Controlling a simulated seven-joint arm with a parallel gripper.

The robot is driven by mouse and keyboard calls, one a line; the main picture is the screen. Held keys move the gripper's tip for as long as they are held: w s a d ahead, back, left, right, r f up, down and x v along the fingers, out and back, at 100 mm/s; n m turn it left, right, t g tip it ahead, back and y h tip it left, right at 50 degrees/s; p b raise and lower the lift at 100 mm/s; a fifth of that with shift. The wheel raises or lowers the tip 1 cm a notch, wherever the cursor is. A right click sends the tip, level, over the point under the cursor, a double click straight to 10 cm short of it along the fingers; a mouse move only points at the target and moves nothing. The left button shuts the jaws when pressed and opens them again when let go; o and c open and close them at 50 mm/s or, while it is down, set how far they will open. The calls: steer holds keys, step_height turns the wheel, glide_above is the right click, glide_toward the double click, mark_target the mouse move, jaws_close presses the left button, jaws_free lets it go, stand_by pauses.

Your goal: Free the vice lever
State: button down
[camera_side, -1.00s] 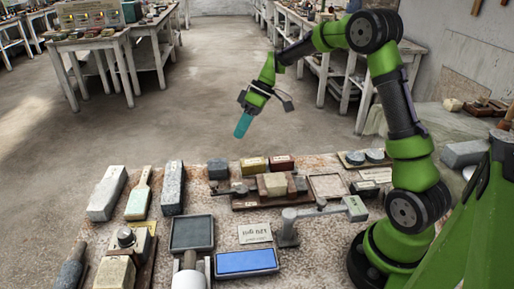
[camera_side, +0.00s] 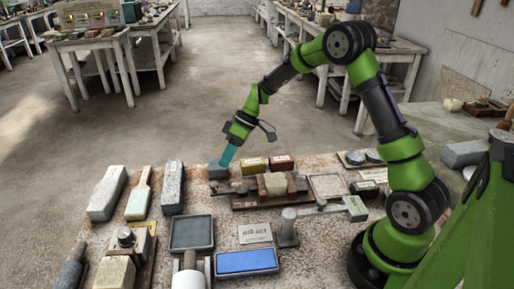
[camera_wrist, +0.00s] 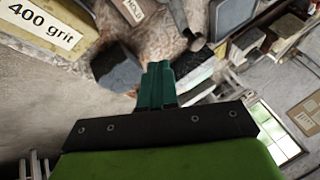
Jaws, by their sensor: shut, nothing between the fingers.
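A vice (camera_side: 298,186) holding a pale block (camera_side: 276,184) stands mid-bench in the side view. A grey lever (camera_side: 238,188) reaches left from it. What looks like the lever, a grey rod with a round end (camera_wrist: 195,41), shows at the top of the wrist view. A dark grey block (camera_side: 217,171) sits close to the lever's left end; it also shows in the wrist view (camera_wrist: 117,68). I cannot tell whether block and lever touch. My gripper (camera_side: 227,157), with teal fingers, is shut and empty, just above or behind the dark block; contact is unclear.
A yellow 400 grit block (camera_side: 254,165) and a dark red block (camera_side: 281,163) stand right of my gripper, behind the vice. A long grey stone (camera_side: 172,188) lies to the left. A small label reading HOLD (camera_wrist: 132,10) is near the lever.

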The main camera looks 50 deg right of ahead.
mark_target(216, 183)
steer(key=shift+s+a+f, duration=0.2)
steer(key=shift+a, duration=0.5)
steer(key=shift+s+a+f, duration=0.25)
steer(key=shift+a, duration=0.4)
steer(key=shift+s+a+f, duration=0.2)
steer(key=shift+a, duration=0.5)
steer(key=shift+s+a+n+g, duration=0.2)
steer(key=shift+a+n+g, duration=0.2)
steer(key=shift+n+g, duration=0.3)
steer(key=shift+s+a+n+g+y, duration=0.3)
steer(key=shift+a+n+g, duration=0.1)
steer(key=shift+n, duration=0.6)
steer(key=n+g, duration=0.1)
steer(key=s+a+n+g, duration=0.1)
steer(key=n, duration=0.1)
steer(key=shift+s+a+n, duration=0.1)
steer(key=shift+a+n, duration=0.05)
steer(key=shift+n, duration=0.15)
steer(key=n+g, duration=0.1)
steer(key=s+n+g+h, duration=0.1)
steer(key=n, duration=0.1)
steer(key=shift+s+a+n, duration=0.3)
steer(key=shift+a, duration=0.1)
steer(key=shift+s+a+n+g+h, duration=0.1)
steer(key=shift+s+n+g+h, duration=0.3)
steer(key=shift+n, duration=0.4)
steer(key=shift+s+a+n+g+h, duration=0.1)
steer(key=shift+s+n+g+h, duration=0.3)
steer(key=shift+n, duration=0.4)
steer(key=shift+s, duration=0.1)
